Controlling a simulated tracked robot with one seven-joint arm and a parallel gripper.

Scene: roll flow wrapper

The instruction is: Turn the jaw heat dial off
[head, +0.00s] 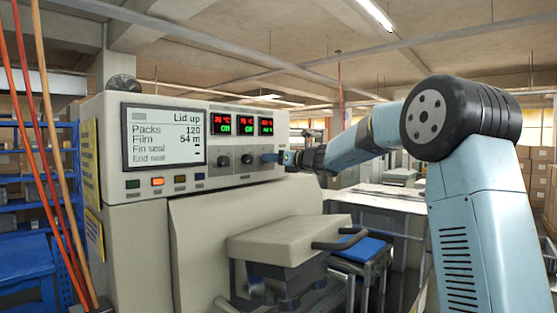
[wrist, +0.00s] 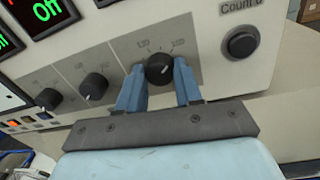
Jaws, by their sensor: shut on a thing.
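The control panel (head: 190,140) carries a row of three black dials. The left dial (head: 224,161) and middle dial (head: 247,159) show in the head view; both also show in the wrist view, the left dial (wrist: 47,99) and the middle dial (wrist: 94,86). The rightmost dial (wrist: 160,69) is between the blue fingers of my gripper (wrist: 159,80), which is shut on it. In the head view my gripper (head: 272,157) hides that dial. A pale pointer mark shows on the dial. The dial labels are too small to read, so I cannot tell which is jaw heat.
A screen (head: 164,136) reads "Lid up". Red and green displays (head: 222,123) sit above the dials. A round black button (wrist: 241,43) is right of the held dial, near the panel's edge. A lid with a black handle (head: 340,241) stands below my arm.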

